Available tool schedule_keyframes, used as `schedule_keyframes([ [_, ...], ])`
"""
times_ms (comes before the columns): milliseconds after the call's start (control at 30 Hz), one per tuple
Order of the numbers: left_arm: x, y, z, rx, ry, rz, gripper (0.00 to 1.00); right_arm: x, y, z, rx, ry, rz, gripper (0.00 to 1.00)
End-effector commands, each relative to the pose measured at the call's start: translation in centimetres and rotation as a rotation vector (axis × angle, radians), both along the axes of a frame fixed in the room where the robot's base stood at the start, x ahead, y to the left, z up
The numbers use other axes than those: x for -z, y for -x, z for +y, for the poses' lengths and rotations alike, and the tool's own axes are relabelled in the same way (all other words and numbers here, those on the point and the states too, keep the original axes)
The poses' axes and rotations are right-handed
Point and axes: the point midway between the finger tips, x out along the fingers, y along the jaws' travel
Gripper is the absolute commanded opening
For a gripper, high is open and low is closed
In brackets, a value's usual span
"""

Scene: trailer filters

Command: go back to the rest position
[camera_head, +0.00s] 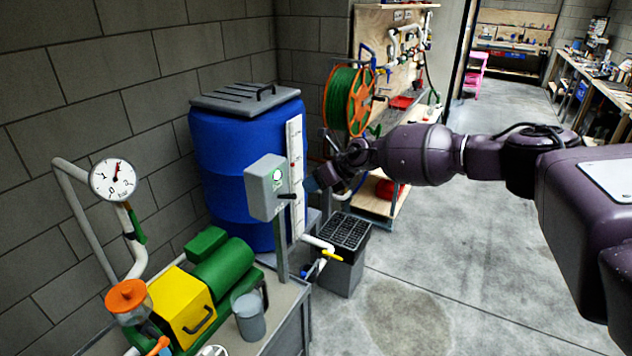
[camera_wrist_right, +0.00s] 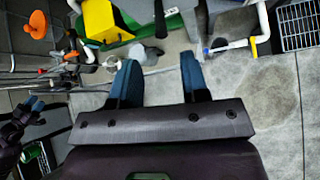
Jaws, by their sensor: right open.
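My right arm reaches in from the right in the head view. No left arm shows in the head view.
The blue barrel (camera_head: 228,150), grey switch box (camera_head: 263,187) on a post, green-and-yellow pump (camera_head: 185,300) and pressure gauge (camera_head: 113,179) stand at the left. A grey bin with a grate (camera_head: 345,232) is below my right gripper. The concrete floor (camera_head: 430,280) is clear.

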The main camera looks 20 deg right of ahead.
Motion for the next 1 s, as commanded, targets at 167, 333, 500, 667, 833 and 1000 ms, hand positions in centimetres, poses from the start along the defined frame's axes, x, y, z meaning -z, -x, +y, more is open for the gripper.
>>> schedule_keyframes([
  [167, 0.1, 0.2, 0.0, -0.001, -0.001, 0.003, 0.43, -0.1, 0.0, -0.1, 0.001, 0.001, 0.0, 0.41],
  [333, 0.1, 0.1, 0.0, 0.0, 0.0, 0.003, 0.43, 0.0, 0.0, -0.1, 0.001, 0.001, 0.0, 0.41],
  [500, 0.1, 0.1, 0.0, 0.0, 0.0, 0.003, 0.43, -0.1, 0.0, -0.1, 0.007, -0.005, 0.004, 0.41],
  [667, 0.0, 0.0, 0.0, 0.0, 0.0, 0.002, 0.43, -1.1, -0.8, 0.6, 0.103, -0.118, -0.008, 0.41],
  [833, 0.0, -0.1, 0.0, 0.0, 0.0, -0.001, 0.43, -5.5, -1.5, 4.8, 0.187, -0.368, -0.024, 0.41],
  [1000, -0.1, -0.1, 0.0, 0.001, -0.001, -0.001, 0.43, -8.2, -1.0, 9.8, 0.234, -0.611, 0.014, 0.41],
])
